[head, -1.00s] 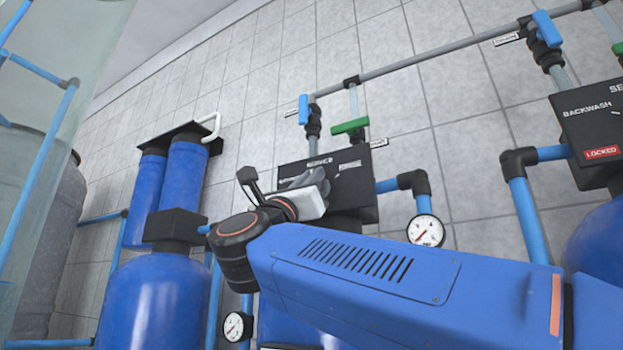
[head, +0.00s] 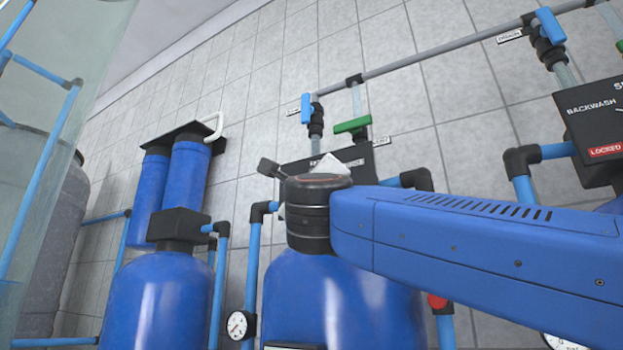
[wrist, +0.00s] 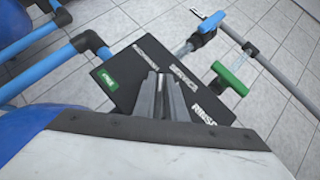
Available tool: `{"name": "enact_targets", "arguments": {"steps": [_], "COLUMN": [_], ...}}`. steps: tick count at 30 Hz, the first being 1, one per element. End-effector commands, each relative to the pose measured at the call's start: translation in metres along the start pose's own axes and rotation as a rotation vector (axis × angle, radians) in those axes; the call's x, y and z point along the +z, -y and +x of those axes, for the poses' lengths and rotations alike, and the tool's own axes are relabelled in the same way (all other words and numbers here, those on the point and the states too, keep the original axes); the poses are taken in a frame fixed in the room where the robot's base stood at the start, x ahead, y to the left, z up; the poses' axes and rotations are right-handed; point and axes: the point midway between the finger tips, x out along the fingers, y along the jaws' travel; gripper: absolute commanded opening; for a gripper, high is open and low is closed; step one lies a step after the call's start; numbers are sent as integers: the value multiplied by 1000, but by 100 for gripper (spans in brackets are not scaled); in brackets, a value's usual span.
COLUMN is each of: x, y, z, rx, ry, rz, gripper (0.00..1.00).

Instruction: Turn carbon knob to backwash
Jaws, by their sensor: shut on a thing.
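The black control box (head: 354,160) stands on top of the middle blue tank, mostly hidden behind my arm in the head view. In the wrist view the box's face (wrist: 125,72) shows a green label (wrist: 107,78) and white words, with SERVICE and RINSE legible and a third one, foreshortened, at the upper left. My gripper (wrist: 165,78) is shut at the middle of this face, among the words. The carbon knob is hidden between and behind the fingers, so its pointing direction cannot be seen. In the head view my gripper is mostly hidden behind my wrist.
A blue-handled valve (head: 306,108) and a green-handled valve (head: 352,125) stand on pipes just above the box. A second box marked BACKWASH with a red LOCKED label (head: 605,150) is at the right. A pressure gauge (head: 238,325) sits low beside the middle tank.

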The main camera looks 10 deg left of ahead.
Motion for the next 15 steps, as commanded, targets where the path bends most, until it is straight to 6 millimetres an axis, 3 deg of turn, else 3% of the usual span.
{"name": "enact_targets", "arguments": {"steps": [15], "x": [-1], "y": [-5], "z": [0], "rx": [190], "ry": [-2], "rz": [-187], "gripper": [0]}}
